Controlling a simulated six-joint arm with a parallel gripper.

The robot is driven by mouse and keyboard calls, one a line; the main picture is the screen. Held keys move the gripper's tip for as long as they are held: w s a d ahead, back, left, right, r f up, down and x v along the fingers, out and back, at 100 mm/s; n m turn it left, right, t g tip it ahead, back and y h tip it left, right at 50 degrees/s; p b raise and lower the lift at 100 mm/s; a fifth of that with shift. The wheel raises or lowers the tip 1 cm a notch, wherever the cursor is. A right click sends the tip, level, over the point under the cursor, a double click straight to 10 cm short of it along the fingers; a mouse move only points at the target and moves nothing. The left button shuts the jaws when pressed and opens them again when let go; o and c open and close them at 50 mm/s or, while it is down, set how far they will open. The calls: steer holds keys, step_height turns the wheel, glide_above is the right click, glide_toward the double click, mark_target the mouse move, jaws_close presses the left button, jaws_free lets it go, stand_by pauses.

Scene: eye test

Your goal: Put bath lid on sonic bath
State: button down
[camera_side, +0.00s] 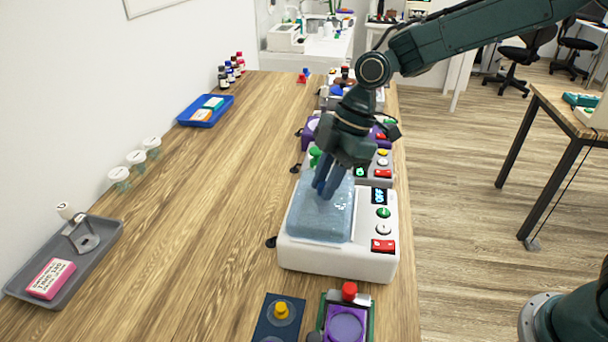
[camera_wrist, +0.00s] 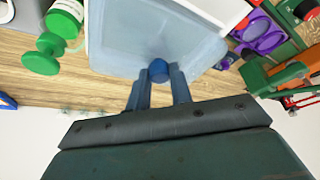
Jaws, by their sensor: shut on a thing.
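The sonic bath (camera_side: 338,262) is a white box on the wooden bench, with an OFF display and several buttons on its right side. The bath lid (camera_side: 318,226) is a translucent pale blue cover over the left part of the bath's top. In the wrist view the lid (camera_wrist: 115,42) fills the upper middle, with a round blue knob (camera_wrist: 158,70) near its edge. My gripper (camera_side: 324,192) points down at the lid, its blue fingers shut on the knob; they also show in the wrist view (camera_wrist: 158,84). I cannot tell whether the lid touches the bath's rim.
Devices with purple and green parts (camera_side: 312,130) stand close behind the bath. A dark blue pad (camera_side: 268,328) and a purple-topped item with a red knob (camera_side: 349,291) lie in front. A grey tray (camera_side: 92,262) and blue tray (camera_side: 187,118) lie left. Bench between is clear.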

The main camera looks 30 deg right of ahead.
steer(key=shift+f, duration=0.2)
steer(key=c, duration=0.9)
jaws_free()
steer(key=shift+o, duration=0.2)
steer(key=shift+r, duration=0.2)
steer(key=shift+r, duration=2.85)
